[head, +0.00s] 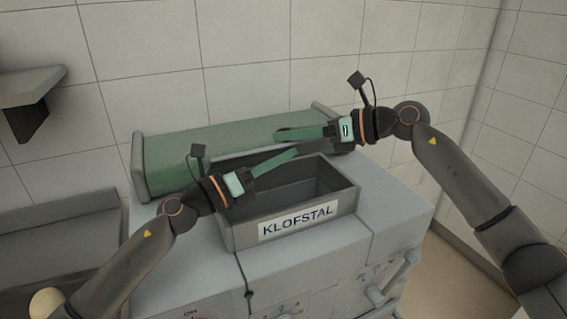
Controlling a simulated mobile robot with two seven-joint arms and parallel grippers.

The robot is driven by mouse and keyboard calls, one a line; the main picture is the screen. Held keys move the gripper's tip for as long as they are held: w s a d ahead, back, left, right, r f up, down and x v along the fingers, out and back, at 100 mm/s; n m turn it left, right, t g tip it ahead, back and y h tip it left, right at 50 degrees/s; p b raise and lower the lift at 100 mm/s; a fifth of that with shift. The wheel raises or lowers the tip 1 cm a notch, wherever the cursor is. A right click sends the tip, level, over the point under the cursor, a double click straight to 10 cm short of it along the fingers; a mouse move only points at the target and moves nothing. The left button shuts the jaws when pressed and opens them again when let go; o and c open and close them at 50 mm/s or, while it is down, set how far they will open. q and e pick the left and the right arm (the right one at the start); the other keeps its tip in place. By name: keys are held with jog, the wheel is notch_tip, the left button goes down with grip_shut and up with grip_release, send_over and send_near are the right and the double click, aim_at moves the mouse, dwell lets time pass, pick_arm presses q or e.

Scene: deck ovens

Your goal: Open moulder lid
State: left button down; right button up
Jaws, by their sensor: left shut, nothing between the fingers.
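The moulder (190,257) is a pale grey machine in the middle of the head view. A long green lid or cover (185,155) with grey end plates lies along its back; I cannot tell whether it is shut or swung back. My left gripper (292,154) is shut and empty, with its green fingers over the open box at the front. My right gripper (280,134) reaches in from the right, its fingertips in front of the green cover. Its fingers overlap in this view, so their opening is unclear, as is any touch on the cover.
A grey open box labelled KLOFSTAL (238,234) sits on the moulder's top, below both grippers. Handles and knobs (375,295) are on the machine's front. A wall shelf (30,85) is at upper left. Tiled walls close off the back and right.

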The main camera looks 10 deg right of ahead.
jog(key=o, duration=0.4)
jog(key=shift+d+f, duration=0.1)
